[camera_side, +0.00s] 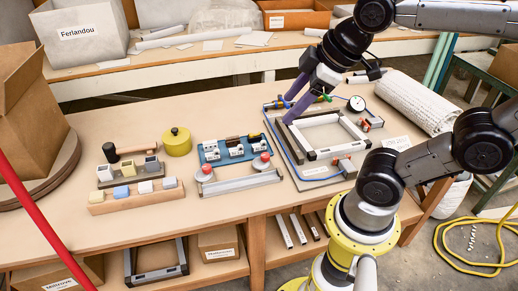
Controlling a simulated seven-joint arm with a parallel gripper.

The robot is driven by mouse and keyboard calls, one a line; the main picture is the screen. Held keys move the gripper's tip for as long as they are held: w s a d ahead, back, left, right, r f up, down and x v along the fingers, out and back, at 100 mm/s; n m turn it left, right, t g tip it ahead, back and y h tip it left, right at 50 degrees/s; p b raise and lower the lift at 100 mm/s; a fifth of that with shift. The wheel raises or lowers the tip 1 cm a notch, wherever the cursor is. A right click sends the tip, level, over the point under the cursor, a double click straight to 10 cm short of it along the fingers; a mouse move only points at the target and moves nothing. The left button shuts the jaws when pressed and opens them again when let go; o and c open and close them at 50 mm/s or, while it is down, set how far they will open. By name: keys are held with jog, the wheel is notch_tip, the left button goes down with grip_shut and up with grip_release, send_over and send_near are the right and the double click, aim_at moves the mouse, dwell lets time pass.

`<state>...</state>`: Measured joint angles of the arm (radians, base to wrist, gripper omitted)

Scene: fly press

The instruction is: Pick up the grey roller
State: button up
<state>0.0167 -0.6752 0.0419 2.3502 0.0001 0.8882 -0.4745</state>
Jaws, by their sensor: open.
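No thing in the side view is clearly a grey roller. A dark-headed tool with a wooden handle (136,149) lies at the left. My gripper (284,111) has purple fingers and is open. It is over the left side of a white frame (330,131) on a board, to the right of the grey bar and apart from it. Whether the fingers touch the frame cannot be told.
A blue tray (212,161) with white fittings, a yellow pot (176,141) and a wooden block rack (96,208) are left of my gripper. A dial gauge (357,103) and a white perforated roll (415,101) are right. The bench front centre (170,237) is bare.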

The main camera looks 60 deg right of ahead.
jog(key=w+d+n+g, duration=0.1)
jog(key=w+d+n, duration=0.25)
jog(key=w, duration=0.55)
jog(key=g, duration=0.5)
send_over(261, 143)
notch_tip(261, 143, down, 27)
jog(key=shift+d+r, duration=0.1)
jog(key=shift+r, duration=0.1)
jog(key=shift+d+f, duration=0.1)
jog(key=shift+f, duration=2.8)
grip_shut()
